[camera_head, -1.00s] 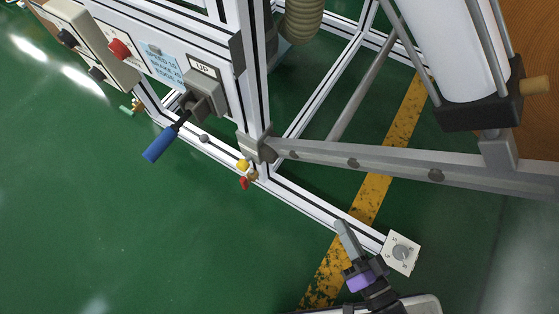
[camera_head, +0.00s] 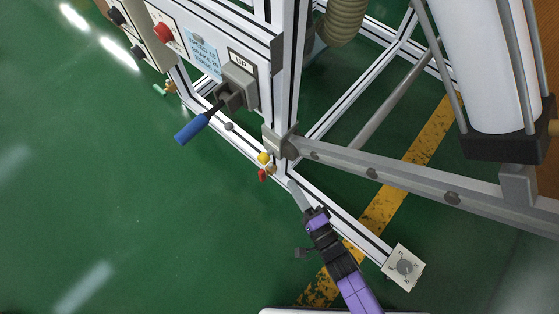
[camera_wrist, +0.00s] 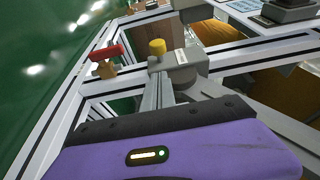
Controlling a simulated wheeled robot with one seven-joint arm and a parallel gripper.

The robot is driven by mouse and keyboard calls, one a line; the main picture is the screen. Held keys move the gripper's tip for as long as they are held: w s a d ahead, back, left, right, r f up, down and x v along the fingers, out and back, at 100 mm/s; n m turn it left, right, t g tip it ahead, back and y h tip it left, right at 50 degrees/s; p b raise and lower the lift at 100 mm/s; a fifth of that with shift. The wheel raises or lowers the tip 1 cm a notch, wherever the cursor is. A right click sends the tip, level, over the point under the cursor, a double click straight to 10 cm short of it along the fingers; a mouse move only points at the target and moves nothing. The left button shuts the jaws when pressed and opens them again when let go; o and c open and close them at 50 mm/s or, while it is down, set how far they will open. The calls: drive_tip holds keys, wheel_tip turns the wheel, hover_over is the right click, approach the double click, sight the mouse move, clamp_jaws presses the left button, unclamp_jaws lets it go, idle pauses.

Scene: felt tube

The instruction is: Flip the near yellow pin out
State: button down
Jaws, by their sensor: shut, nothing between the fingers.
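The yellow pin (camera_head: 263,158) is a small round knob at the corner joint of the frame, where the grey diagonal arm meets the upright. In the wrist view the yellow knob (camera_wrist: 157,47) sits on a grey block just beyond my fingertips. My gripper (camera_head: 294,187) is shut and empty, its grey fingers pointing up and left toward the pin, a little short of it in the head view. In the wrist view the shut fingers (camera_wrist: 158,88) lie below the knob; I cannot tell whether they touch the block.
A red-handled brass valve (camera_head: 264,174) sits right beside the yellow pin, left of it in the wrist view (camera_wrist: 106,58). A blue-handled lever (camera_head: 194,130) is up left. A grey diagonal arm (camera_head: 400,180) runs rightward. A dial plate (camera_head: 403,267) stands lower right. Green floor is clear at left.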

sight(264, 159)
drive_tip(key=b+x, duration=0.3)
drive_tip(key=x, duration=0.7)
